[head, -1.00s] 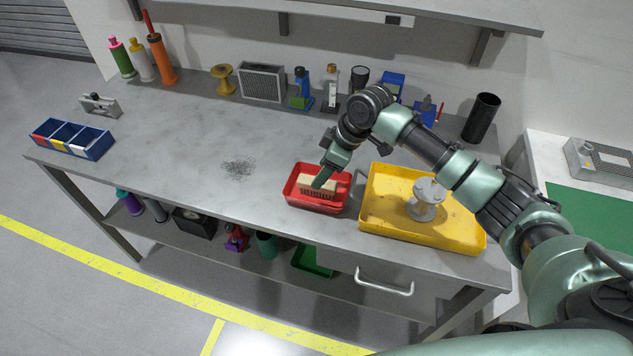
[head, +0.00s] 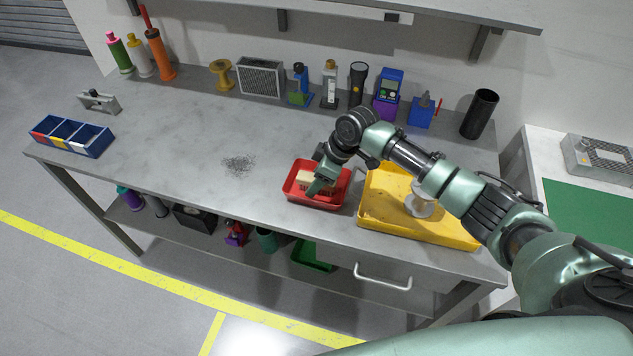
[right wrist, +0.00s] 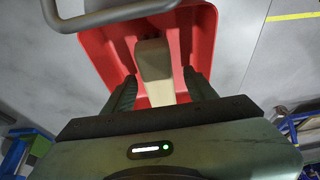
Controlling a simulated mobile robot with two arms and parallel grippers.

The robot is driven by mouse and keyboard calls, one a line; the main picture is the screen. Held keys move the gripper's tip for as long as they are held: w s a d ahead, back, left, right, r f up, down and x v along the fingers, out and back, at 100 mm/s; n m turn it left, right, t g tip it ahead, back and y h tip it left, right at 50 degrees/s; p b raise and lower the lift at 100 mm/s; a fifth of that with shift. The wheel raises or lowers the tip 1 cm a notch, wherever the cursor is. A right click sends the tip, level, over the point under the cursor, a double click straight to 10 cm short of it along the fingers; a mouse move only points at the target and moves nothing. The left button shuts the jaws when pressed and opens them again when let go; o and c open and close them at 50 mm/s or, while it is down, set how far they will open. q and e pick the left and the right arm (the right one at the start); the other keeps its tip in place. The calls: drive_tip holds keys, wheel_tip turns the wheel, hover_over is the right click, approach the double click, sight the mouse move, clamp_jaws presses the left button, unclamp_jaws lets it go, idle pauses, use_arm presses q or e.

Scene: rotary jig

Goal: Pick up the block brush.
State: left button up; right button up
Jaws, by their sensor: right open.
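The block brush (head: 306,176) has a pale wooden body and lies in the red tray (head: 293,196) near the front of the workbench. In the head view my right gripper (head: 316,188) is down at the tray and hides part of the brush. In the right wrist view the brush (right wrist: 154,68) lies between the two open fingers of the right gripper (right wrist: 158,88), with the red tray (right wrist: 95,45) around it. A gap shows on both sides of the brush. The left gripper is not in view.
A yellow tray (head: 375,215) with a grey-white round fixture (head: 422,200) stands right of the red tray, under my right arm. Dark filings (head: 239,164) lie left of it. Bottles, a flashlight (head: 357,82) and devices line the back. A blue bin (head: 92,146) stands far left.

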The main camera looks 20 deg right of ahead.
drive_tip(key=shift+f, duration=0.15)
clamp_jaws()
idle(0.4)
wheel_tip(320, 180, up, 21)
drive_tip(key=b, duration=0.3)
drive_tip(key=shift+f, duration=0.15)
